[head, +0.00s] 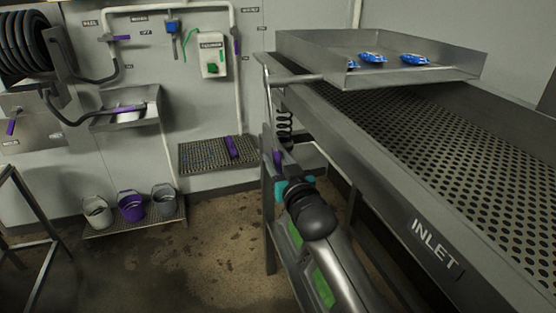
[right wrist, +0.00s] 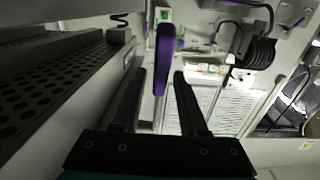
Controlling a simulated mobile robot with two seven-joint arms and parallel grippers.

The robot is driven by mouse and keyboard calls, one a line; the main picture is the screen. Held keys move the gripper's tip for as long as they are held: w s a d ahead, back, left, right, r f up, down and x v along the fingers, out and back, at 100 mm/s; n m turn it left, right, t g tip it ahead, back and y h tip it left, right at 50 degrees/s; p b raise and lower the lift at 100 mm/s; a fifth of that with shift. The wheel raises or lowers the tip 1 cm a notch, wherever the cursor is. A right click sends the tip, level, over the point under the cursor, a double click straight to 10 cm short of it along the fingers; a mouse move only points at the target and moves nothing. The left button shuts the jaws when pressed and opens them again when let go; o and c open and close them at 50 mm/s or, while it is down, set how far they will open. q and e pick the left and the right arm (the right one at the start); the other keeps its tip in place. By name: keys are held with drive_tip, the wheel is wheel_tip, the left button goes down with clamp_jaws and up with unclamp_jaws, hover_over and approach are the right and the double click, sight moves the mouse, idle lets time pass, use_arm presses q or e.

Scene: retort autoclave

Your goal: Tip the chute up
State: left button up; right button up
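A shallow metal tray (head: 400,76) with raised walls, likely the chute, sits level above the perforated INLET table at upper right in the head view. Several blue pouches (head: 372,57) lie in it. A rod (head: 296,79) sticks out from its left side. A purple handle (head: 277,158) hangs at the table's left side, below a black coil. It also shows in the right wrist view (right wrist: 164,55), upright between the fingertips. My right gripper (head: 281,172) is at this handle, with its fingers (right wrist: 160,82) apart and gaps visible on both sides. My left gripper is out of view.
The perforated table (head: 440,140) with its INLET rail fills the right side. Several buckets (head: 131,206) stand on a floor grate at left. A wall shelf (head: 218,153), hose reel (head: 30,45) and control box (head: 213,58) are behind. The floor between is clear.

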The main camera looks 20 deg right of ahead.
clamp_jaws()
idle(1.2)
